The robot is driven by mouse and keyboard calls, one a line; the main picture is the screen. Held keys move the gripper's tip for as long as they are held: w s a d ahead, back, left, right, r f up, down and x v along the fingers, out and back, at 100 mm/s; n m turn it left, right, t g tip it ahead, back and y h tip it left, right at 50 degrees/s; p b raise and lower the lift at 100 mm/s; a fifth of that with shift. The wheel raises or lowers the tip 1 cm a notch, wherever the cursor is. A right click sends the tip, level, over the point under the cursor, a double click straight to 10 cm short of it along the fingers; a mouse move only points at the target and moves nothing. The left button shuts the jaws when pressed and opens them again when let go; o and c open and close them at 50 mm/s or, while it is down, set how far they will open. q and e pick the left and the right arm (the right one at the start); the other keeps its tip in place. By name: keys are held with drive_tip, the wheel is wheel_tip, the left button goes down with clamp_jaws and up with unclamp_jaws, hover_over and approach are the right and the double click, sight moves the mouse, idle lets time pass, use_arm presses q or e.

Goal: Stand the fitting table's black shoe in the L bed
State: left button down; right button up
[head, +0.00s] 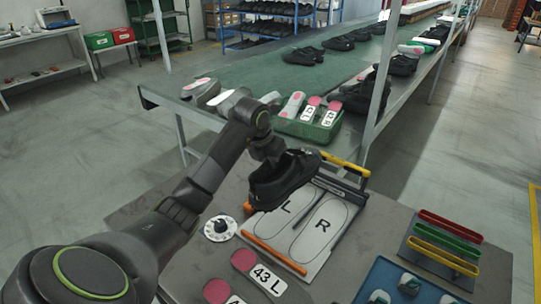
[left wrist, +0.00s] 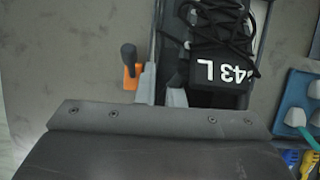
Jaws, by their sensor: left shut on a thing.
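The black shoe (head: 284,184) is held by my left gripper (head: 270,155) over the far part of the L bed (head: 272,222) on the white fitting board. My left gripper is shut on the shoe's edge. In the left wrist view, the gripper's fingers (left wrist: 165,88) are beside the black shoe (left wrist: 218,45), whose laces and white "43 L" label show. The shoe hides the far end of the L bed; I cannot tell whether its sole touches the board. The R bed (head: 322,222) is empty. My right gripper is not in view.
An orange bar (head: 274,254) edges the board's near left side, and a yellow bar (head: 345,163) its far end. Coloured slots (head: 447,243) and a blue tray (head: 372,290) stand right. The conveyor (head: 255,75) runs behind.

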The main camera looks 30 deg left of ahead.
use_arm(q)
drive_tip(key=shift+f+b, duration=2.8)
drive_tip(key=shift+f, duration=1.9)
drive_tip(key=shift+f+b, duration=0.8)
drive_tip(key=shift+b, duration=0.05)
drive_tip(key=c, duration=1.5)
unclamp_jaws()
drive_tip(key=shift+c, duration=0.2)
drive_tip(key=shift+o, duration=0.4)
drive_tip(key=shift+f, duration=0.15)
